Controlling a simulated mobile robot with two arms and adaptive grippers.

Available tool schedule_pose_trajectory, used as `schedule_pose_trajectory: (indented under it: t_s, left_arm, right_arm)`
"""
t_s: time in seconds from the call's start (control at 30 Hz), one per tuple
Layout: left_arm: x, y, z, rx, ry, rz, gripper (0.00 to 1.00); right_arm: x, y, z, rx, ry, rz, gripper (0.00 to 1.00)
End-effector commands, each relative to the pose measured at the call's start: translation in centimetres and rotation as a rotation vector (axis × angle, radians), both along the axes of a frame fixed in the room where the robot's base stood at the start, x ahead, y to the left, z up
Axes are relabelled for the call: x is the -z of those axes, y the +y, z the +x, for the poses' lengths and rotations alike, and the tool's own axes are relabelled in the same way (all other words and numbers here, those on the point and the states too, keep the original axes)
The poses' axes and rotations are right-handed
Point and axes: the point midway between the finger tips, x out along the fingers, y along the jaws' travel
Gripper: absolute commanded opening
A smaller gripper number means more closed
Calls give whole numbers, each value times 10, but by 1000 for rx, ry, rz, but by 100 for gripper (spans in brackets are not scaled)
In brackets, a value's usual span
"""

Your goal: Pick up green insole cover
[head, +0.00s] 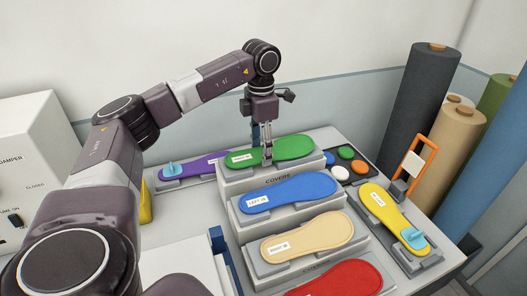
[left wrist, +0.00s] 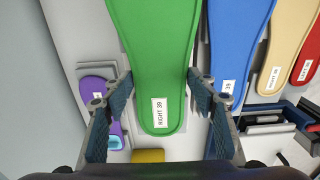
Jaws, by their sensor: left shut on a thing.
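The green insole cover (head: 285,148) lies along the top step of the grey stepped covers stand (head: 283,175), at the back of the table. My left gripper (head: 267,156) comes down from above and is shut on it near its middle. In the left wrist view the green cover (left wrist: 155,60), labelled RIGHT 39, runs between the two fingers of my left gripper (left wrist: 160,82). I cannot tell any gap between the cover and the step. My right gripper is not in view.
Blue (head: 290,191), beige (head: 310,237) and red (head: 340,280) covers lie on the lower steps. A purple insole (head: 200,164) is at the left, a yellow one (head: 385,208) at the right. Coloured discs (head: 346,152) sit beside the stand. Material rolls (head: 418,95) stand at the right.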

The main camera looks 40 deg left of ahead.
Motion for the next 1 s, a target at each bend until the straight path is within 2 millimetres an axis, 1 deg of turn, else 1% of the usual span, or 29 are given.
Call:
schedule_pose_trajectory:
  t_s: [0.17,0.27,0.33,0.4,0.6,0.7,0.8,1.0]
  left_arm:
    - [-31,-1,2,1,-8,-3,36]
    - [-60,-1,2,1,-10,-3,36]
    - [-84,-1,2,0,-9,-4,36]
    - [-110,0,1,-1,-7,0,36]
    - [-154,0,1,-1,-6,0,36]
    - [-171,0,1,0,-4,0,36]
    - [-183,0,1,1,-3,0,36]
    - [-196,0,1,0,-1,0,36]
  right_arm:
    - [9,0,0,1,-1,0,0]
    - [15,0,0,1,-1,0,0]
    - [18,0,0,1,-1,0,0]
    - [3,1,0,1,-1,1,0]
    - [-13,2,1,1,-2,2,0]
    - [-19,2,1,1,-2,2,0]
    - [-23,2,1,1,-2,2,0]
    - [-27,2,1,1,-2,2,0]
